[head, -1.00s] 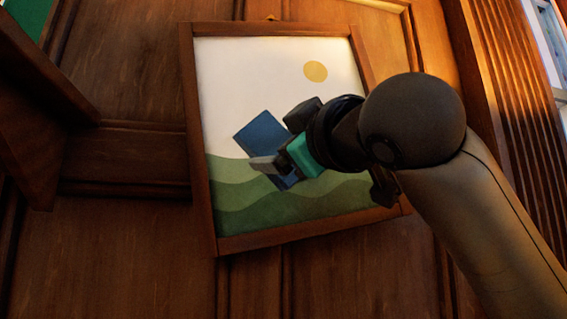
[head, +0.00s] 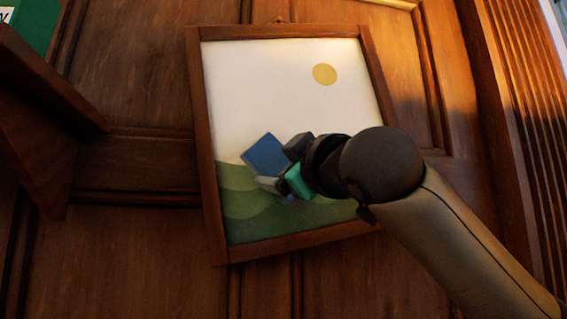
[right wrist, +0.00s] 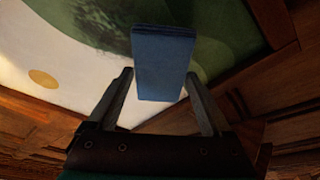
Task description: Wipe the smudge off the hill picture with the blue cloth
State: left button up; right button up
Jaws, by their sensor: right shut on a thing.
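The hill picture (head: 270,90) hangs framed on the wall, with a white sky, a yellow sun and green hills. My right gripper (head: 281,167) is in front of its lower middle, shut on the blue cloth (head: 262,153). In the right wrist view, the cloth (right wrist: 163,62) is a flat, folded-looking piece between the two fingers (right wrist: 158,76). A dark mottled patch, seemingly the smudge (right wrist: 100,22), lies on the picture beside the cloth there. I cannot make out the smudge in the head view. Whether the cloth touches the picture is unclear. My left gripper is not in view.
A brown wooden frame (head: 207,170) borders the picture and stands out from the panelled wood wall (head: 130,240). A dark wooden ledge (head: 50,95) juts in at the left. A ribbed wooden upright (head: 510,110) stands at the right.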

jog(key=shift+w+a+p, duration=0.15)
jog(key=shift+w+p, duration=0.45)
jog(key=shift+w, duration=0.4)
dwell(0.3)
jog(key=shift+w+d+r+p, duration=0.1)
jog(key=shift+d+r+p, duration=0.1)
jog(key=shift+d, duration=0.4)
jog(key=shift+w+d+r+p, duration=0.1)
jog(key=shift+d+p, duration=0.05)
jog(key=shift+d, duration=0.45)
jog(key=shift+d+r+p, duration=0.1)
jog(key=shift+d+p, duration=0.1)
jog(key=shift+d, duration=0.4)
jog(key=shift+w+d+r+p, duration=0.15)
jog(key=shift+d+p, duration=0.15)
jog(key=shift+d, duration=0.3)
jog(key=shift+w+d+r+p, duration=0.1)
jog(key=shift+w+d+p, duration=0.15)
jog(key=shift+d, duration=0.35)
jog(key=shift+w+d+r+p, duration=0.1)
jog(key=shift+d+p, duration=0.2)
jog(key=shift+d, duration=0.3)
